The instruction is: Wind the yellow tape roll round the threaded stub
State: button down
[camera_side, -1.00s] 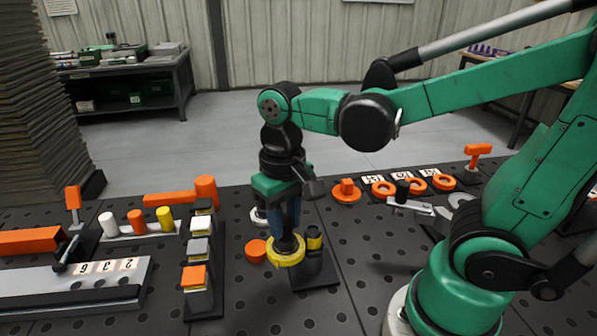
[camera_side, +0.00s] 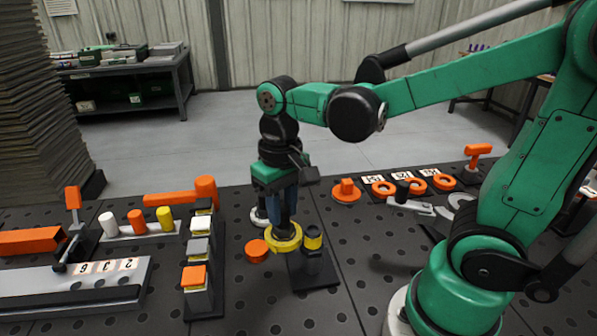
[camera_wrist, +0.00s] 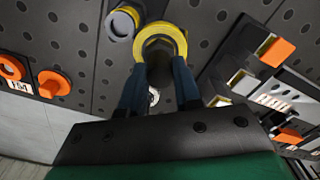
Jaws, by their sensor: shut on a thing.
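The yellow tape roll (camera_side: 284,245) hangs low from my gripper (camera_side: 284,216), just left of and slightly behind the threaded stub. My gripper is shut on the roll's dark upright core. In the wrist view the roll (camera_wrist: 160,27) shows as a yellow ring beyond the blue fingers (camera_wrist: 158,72). The threaded stub (camera_side: 313,257) is a short dark upright cylinder on a black base plate (camera_side: 315,281). A yellow band goes round it near its top. In the wrist view the stub (camera_wrist: 122,22) lies beside the roll, with a narrow gap or contact I cannot tell.
An orange disc (camera_side: 257,250) lies left of the roll. A rack of small blocks (camera_side: 197,250) stands further left. Orange rings (camera_side: 383,188) and a knob (camera_side: 346,191) lie behind to the right. The perforated table in front (camera_side: 260,305) is clear.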

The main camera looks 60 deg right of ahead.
jog(key=shift+w+d, duration=0.2)
jog(key=shift+d, duration=0.25)
jog(key=shift+w+d, duration=0.1)
jog(key=shift+d, duration=0.8)
jog(key=shift+s+d, duration=0.25)
jog(key=shift+d, duration=0.6)
notch_tip(320, 180, up, 6)
jog(key=w, duration=0.1)
jog(key=shift+w+d, duration=0.4)
jog(key=shift+d, duration=0.05)
